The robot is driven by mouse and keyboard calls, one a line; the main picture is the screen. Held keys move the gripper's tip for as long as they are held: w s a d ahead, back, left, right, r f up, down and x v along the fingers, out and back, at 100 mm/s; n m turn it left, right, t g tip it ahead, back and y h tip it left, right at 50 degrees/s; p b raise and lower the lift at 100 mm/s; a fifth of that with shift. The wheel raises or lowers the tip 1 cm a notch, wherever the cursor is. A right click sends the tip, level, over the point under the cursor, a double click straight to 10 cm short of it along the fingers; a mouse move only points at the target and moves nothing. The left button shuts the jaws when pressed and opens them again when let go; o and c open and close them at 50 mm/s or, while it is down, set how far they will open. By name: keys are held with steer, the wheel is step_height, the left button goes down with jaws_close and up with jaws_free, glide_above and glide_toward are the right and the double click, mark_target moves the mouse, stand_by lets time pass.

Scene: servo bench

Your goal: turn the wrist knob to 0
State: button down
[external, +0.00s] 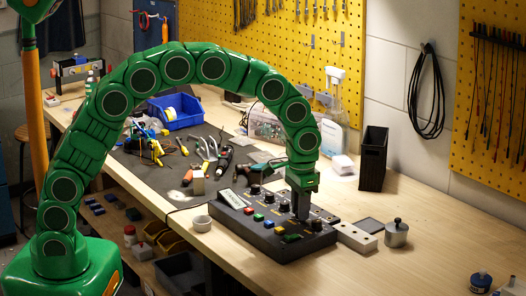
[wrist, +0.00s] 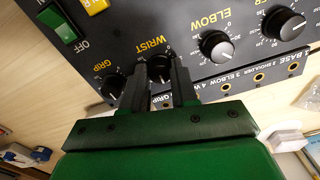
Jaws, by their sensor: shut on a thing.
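The black control box (external: 262,232) sits on the bench in the external view, with several knobs and coloured buttons on top. My gripper (external: 301,213) reaches down onto its right part. In the wrist view my gripper (wrist: 160,74) has its two dark fingers on either side of the black knob under the WRIST label, the wrist knob (wrist: 161,66), and is shut on it. The fingers hide much of the knob and its scale, so I cannot read its setting.
The elbow knob (wrist: 215,46) stands close to the right of the fingers, and the grip knob (wrist: 113,87) close to the left. A white socket block (external: 355,237) and a metal pot (external: 396,233) are right of the box.

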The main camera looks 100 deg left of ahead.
steer(key=n, duration=0.7)
steer(key=shift+r, duration=0.1)
steer(key=n, duration=0.6)
steer(key=shift+a+n, duration=0.1)
steer(key=shift+n, duration=0.2)
steer(key=n, duration=1.2)
steer(key=shift+n, duration=0.4)
steer(key=c, duration=0.9)
jaws_free()
steer(key=shift+o, duration=0.2)
